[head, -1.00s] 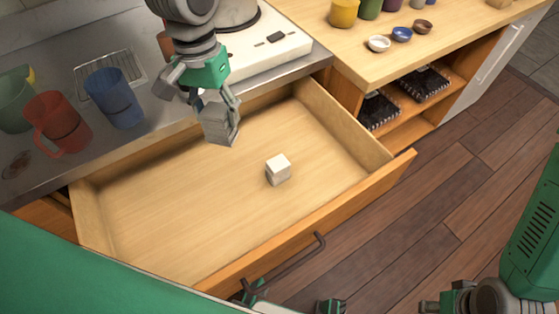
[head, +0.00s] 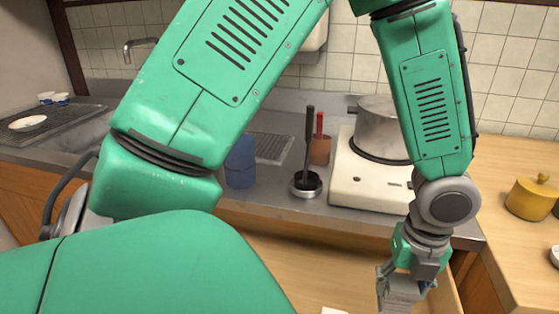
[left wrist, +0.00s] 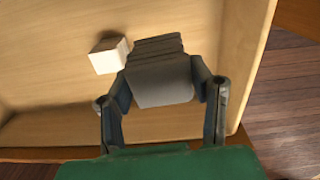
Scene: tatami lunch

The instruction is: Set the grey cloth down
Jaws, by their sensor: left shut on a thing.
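My left gripper (head: 404,284) hangs over the open drawer (head: 285,268) at the lower right of the head view. It is shut on the grey cloth (head: 398,294), a folded block between the fingers. The left wrist view shows the cloth (left wrist: 160,82) more clearly, gripped at both sides above the drawer floor (left wrist: 50,48). I cannot tell how high it is. A small white block (left wrist: 109,53) lies on the drawer floor beside the cloth in that view; only its top edge shows in the head view (head: 333,311). My right gripper is out of view.
The white stove (head: 372,185) with a steel pot (head: 382,128) stands behind the drawer. A yellow pot (head: 532,198) is on the right worktop. Drawer floor left of the block is bare.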

